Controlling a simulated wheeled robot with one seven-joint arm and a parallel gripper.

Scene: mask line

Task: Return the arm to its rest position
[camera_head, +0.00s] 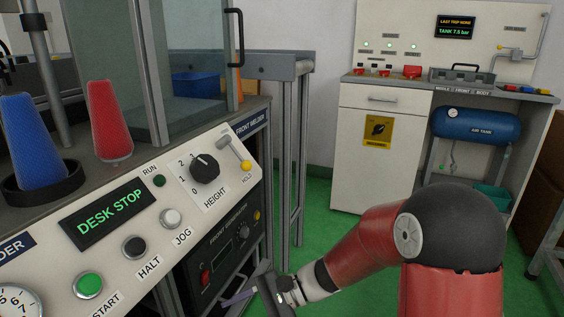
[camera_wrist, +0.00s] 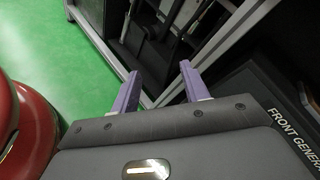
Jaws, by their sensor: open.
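My arm (camera_head: 365,243) is red with a black joint and shows at the lower right of the head view, bent down and to the left. My gripper (camera_head: 240,297) is low in the head view, in front of the lower machine cabinet. In the wrist view my gripper (camera_wrist: 157,82) has its two purple fingers apart, with nothing between them. Beyond the fingers are the metal frame and dark interior below the machine.
The machine's control panel (camera_head: 140,215) with buttons and a knob stands close on the left. The front generator (camera_head: 232,250) sits under it. A white cabinet (camera_head: 380,190) and a blue air tank (camera_head: 476,124) stand at the back right. Green floor (camera_head: 318,215) is clear between them.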

